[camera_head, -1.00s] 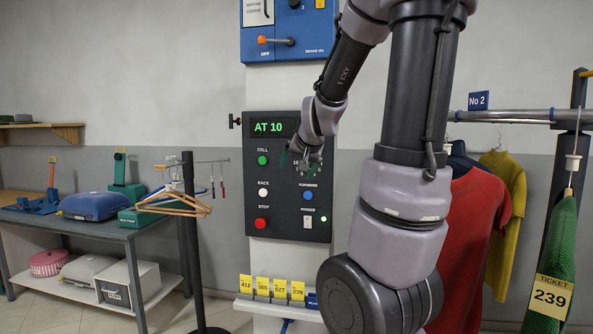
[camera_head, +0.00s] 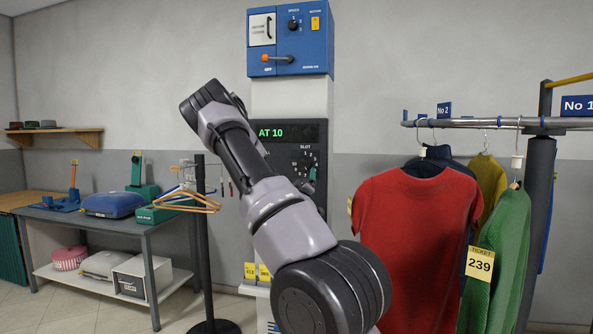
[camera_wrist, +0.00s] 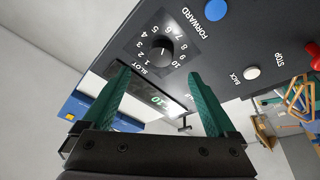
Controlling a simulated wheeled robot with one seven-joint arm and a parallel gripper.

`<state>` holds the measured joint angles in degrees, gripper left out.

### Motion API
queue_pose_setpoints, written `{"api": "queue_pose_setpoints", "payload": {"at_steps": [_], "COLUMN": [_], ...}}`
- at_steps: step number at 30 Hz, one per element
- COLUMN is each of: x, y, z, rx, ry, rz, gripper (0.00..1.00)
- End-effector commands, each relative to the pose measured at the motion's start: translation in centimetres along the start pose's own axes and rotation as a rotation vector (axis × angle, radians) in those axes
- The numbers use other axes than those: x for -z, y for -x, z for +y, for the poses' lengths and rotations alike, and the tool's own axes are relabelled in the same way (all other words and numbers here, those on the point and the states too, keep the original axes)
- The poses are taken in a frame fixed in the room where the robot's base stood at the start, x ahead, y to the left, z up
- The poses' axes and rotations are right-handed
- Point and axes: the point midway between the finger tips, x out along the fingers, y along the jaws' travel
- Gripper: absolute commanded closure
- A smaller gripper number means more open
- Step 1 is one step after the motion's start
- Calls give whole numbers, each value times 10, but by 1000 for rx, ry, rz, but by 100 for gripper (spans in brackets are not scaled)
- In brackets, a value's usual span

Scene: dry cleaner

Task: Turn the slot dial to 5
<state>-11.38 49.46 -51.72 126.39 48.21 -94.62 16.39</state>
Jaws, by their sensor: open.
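The slot dial (camera_head: 305,165) is a black round knob on the dark control panel, below a green display (camera_head: 278,132) that reads AT 10. A pale mark on the knob is too small to read surely. My gripper (camera_wrist: 159,71) has its two teal fingers spread and empty. The dial lies just beyond the fingertips, between their lines, seemingly untouched. In the head view my arm hides most of the gripper and the lower panel.
The wrist view shows a blue forward button (camera_wrist: 216,9), a white back button (camera_wrist: 251,73) and a red stop button (camera_wrist: 313,52) nearby. A blue box (camera_head: 290,45) hangs above the panel. A garment rack (camera_head: 480,123) stands right, a hanger stand (camera_head: 203,240) left.

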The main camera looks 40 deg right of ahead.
Motion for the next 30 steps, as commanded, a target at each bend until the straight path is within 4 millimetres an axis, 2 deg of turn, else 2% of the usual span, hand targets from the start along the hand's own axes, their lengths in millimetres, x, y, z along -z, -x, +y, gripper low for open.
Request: {"api": "queue_pose_setpoints", "payload": {"at_steps": [5, 15, 21, 30], "x": [1, 2, 2, 3], "y": [-10, -72, -99, -109], "z": [-1, -1, -1, -1], "rx": [0, 1, 1, 2], "ry": [23, 21, 22, 21], "rz": [20, 20, 18, 17], "gripper": [7, 7, 7, 7]}}
